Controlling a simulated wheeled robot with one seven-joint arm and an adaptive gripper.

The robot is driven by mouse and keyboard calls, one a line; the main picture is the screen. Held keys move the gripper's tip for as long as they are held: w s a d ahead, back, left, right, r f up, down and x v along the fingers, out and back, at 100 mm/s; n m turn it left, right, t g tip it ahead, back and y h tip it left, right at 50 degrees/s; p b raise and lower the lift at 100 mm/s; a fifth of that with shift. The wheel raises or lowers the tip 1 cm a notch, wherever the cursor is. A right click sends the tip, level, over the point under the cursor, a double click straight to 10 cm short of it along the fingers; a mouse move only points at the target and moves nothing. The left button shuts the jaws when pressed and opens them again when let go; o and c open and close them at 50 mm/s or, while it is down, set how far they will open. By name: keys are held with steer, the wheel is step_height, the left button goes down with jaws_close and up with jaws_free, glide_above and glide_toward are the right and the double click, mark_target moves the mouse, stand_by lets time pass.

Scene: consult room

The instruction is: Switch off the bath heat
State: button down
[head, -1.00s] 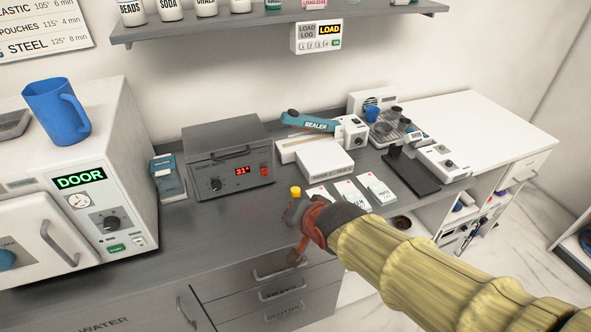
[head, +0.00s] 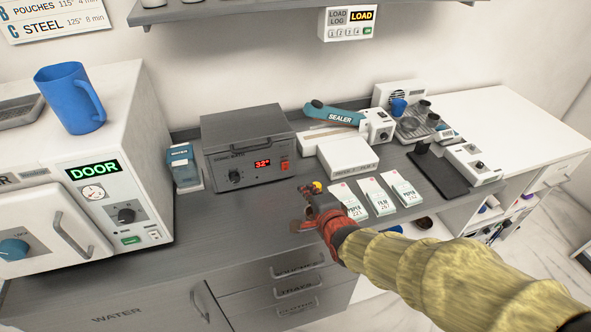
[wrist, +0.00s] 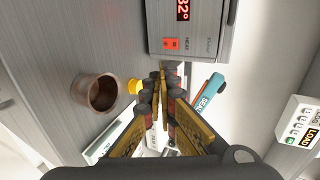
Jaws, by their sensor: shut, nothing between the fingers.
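The bath (head: 246,147) is a grey metal box on the dark counter, with a closed lid. Its red display (head: 262,163) reads 32°. A black knob (head: 235,176) sits at the left of its front. My gripper (head: 310,192) is shut and empty, in front of the bath's right corner and apart from the switch. Its fingers (wrist: 160,75) also show in the wrist view.
A brown cup (wrist: 97,92) and a small yellow-topped item (wrist: 135,87) are close to my fingers in the wrist view. Labelled pouches (head: 376,196) lie right of my gripper. A sealer (head: 334,113) stands behind. A steriliser (head: 130,120) stands left.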

steer(key=b, duration=0.3)
glide_toward(290, 163)
steer(key=f, duration=0.2)
steer(key=w+f, duration=0.1)
steer(key=f, duration=0.1)
steer(key=shift+a+f, duration=0.15)
steer(key=shift+f, duration=0.05)
steer(key=shift+w+a+r+b, duration=0.2)
steer(key=shift+w+b, duration=0.1)
steer(key=shift+w, duration=0.25)
steer(key=shift+w+a+r+b, duration=0.15)
steer(key=shift+w+b, duration=0.1)
steer(key=shift+w, duration=0.35)
steer(key=shift+w+a+r, duration=0.15)
steer(key=shift+w, duration=0.45)
steer(key=shift+w+a+r, duration=0.1)
steer(key=shift+w+r, duration=0.05)
steer(key=shift+w, duration=0.15)
steer(key=shift+w+r+p, duration=0.2)
steer(key=shift+r+p, duration=0.1)
steer(key=shift+p, duration=0.2)
steer(key=shift+f, duration=0.2)
